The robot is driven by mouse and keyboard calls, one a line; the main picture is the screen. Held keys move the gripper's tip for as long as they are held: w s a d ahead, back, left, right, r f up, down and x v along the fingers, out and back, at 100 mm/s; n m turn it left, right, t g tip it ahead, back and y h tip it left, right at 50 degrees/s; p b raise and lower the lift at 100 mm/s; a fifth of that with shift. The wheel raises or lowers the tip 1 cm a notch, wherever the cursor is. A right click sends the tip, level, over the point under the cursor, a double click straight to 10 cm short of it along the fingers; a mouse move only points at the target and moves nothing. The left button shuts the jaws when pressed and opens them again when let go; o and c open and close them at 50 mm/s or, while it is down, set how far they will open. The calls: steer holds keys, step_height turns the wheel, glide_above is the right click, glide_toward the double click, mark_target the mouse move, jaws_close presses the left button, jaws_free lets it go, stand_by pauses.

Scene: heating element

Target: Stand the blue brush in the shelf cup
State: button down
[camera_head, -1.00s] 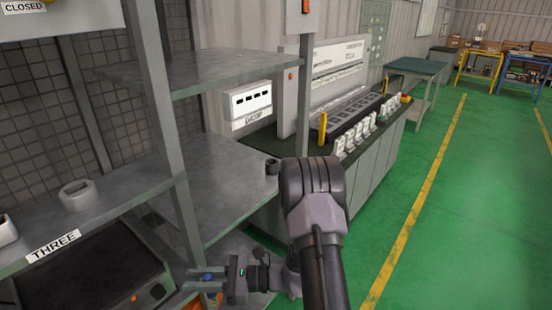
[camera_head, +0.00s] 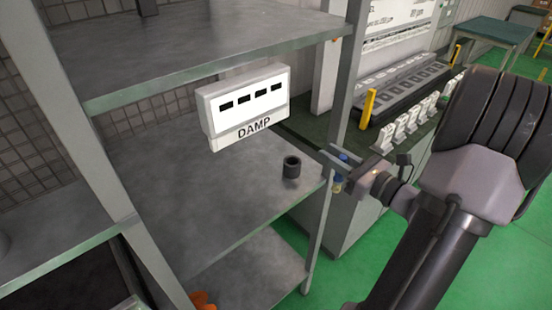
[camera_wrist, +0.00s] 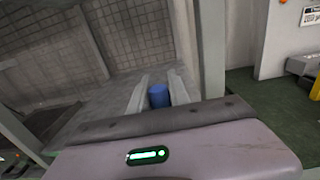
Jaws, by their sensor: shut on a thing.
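The shelf cup (camera_head: 291,167) is a small dark open cylinder. It stands upright on the grey middle shelf (camera_head: 215,195), near its right front edge. My gripper (camera_head: 338,163) is right of the cup and apart from it, by the front shelf post. It is shut on the blue brush (camera_head: 343,157). In the wrist view the brush (camera_wrist: 158,96) is a blue cylinder between the two finger bars. I cannot make out the cup there.
A white box marked DAMP (camera_head: 247,104) is above and behind the cup. The upper shelf (camera_head: 190,50) overhangs this space. A grey post (camera_head: 345,110) stands at the shelf's right front corner. The shelf left of the cup is clear. A counter with several white devices (camera_head: 410,120) is to the right.

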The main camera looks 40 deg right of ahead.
steer(key=w+b, duration=0.2)
steer(key=w, duration=1.4)
step_height(320, 180, down, 6)
steer(key=b, duration=0.3)
steer(key=shift+w+a+f+b, duration=0.25)
steer(key=shift+w+a+b, duration=0.1)
steer(key=shift+w+b, duration=0.1)
steer(key=shift+f, duration=0.2)
steer(key=c, duration=1.2)
jaws_free()
steer(key=shift+c, duration=0.2)
steer(key=shift+r, duration=0.1)
